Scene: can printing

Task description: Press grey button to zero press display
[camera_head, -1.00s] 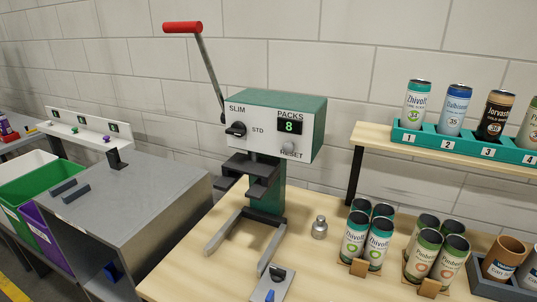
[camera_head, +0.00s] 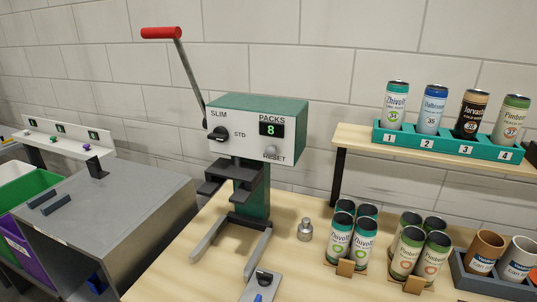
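The press (camera_head: 251,130) stands on the wooden table, with a green and grey head and a raised red-handled lever (camera_head: 162,33). Its display (camera_head: 270,129) shows a green 8 under the word PACKS. The round grey button (camera_head: 270,151) sits below the display, above the word RESET. A black selector knob (camera_head: 219,133) is on the left of the same face, between SLIM and STD. Neither of my grippers is in view, and nothing touches the button.
Packs of cans (camera_head: 353,236) stand on the table right of the press. A small metal weight (camera_head: 305,230) and a switch plate (camera_head: 261,287) are nearby. A numbered teal rack (camera_head: 450,145) of cans sits on a shelf at right. A grey cabinet (camera_head: 120,220) is at left.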

